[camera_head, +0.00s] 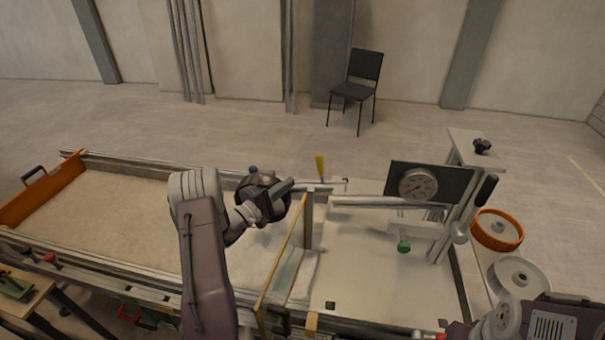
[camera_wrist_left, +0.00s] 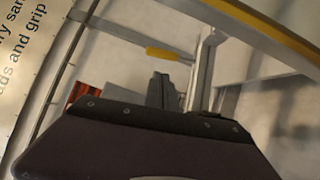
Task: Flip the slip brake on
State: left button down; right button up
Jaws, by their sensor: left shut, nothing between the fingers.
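No part carries a readable "slip brake" label. A lever with a yellow handle (camera_head: 320,165) stands at the far side of the bed, near the end of the sand. It also shows in the left wrist view, where its yellow handle (camera_wrist_left: 168,55) lies near the middle. My left gripper (camera_head: 287,187) is shut and empty over the far right part of the sandbed, just left of the yellow handle and apart from it in the picture. Whether they differ in height is hard to tell.
The sandbed (camera_head: 110,158) has an orange end wall (camera_head: 42,192). A wooden-edged gate (camera_head: 285,255) crosses near my gripper. Right of it are a dial gauge (camera_head: 418,184), a green knob (camera_head: 404,246), a black-handled lever (camera_head: 486,190) and an orange wheel (camera_head: 497,230).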

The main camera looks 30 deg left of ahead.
aim_at(320, 170)
pick_arm(q)
jog(key=f+p+x, duration=0.1)
jog(key=p+x, duration=0.2)
jog(key=x, duration=0.6)
jog(key=shift+w+r, duration=0.3)
jog(key=shift+r, duration=0.25)
jog(key=shift+f, duration=0.1)
